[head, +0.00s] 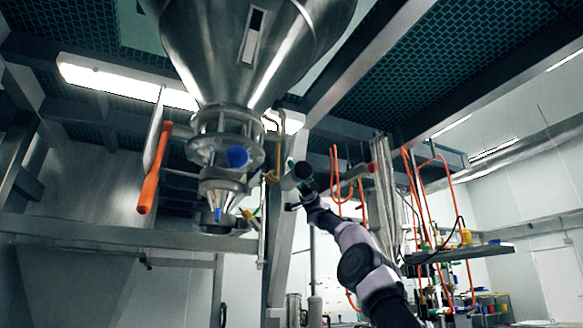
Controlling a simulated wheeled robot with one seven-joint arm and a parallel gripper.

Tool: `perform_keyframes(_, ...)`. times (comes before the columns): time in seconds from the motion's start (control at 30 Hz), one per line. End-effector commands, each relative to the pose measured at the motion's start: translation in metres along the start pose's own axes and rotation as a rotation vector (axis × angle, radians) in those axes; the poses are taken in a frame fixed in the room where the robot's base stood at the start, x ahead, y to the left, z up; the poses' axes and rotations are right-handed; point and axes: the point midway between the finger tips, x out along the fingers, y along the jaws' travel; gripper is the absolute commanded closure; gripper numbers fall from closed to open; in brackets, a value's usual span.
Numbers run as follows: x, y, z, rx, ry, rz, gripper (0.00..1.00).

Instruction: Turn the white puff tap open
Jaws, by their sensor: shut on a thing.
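My gripper (293,186) is raised at the pipework just right of the steel hopper (240,50). It is small and dark in the head view. It is shut on a small part there, where the white puff tap fits. The fingers and wrist cover most of that part, so the tap's handle and its angle cannot be made out. Left of the gripper, the hopper's lower neck carries a blue round part (237,157) and a narrow outlet (219,213).
A steel beam (120,232) crosses behind at the left. Orange hoses (408,185) hang at the right above a shelf (462,254). A grey horizontal pipe with a red end (371,167) lies close right of my gripper.

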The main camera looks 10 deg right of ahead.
Motion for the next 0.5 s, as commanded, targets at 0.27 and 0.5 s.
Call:
perform_keyframes(0.27, -0.0002, 0.0, -0.0002, 0.001, 0.001, 0.0, 0.43)
perform_keyframes(0.5, 0.0002, 0.0001, -0.0002, 0.002, 0.0, 0.002, 0.43)
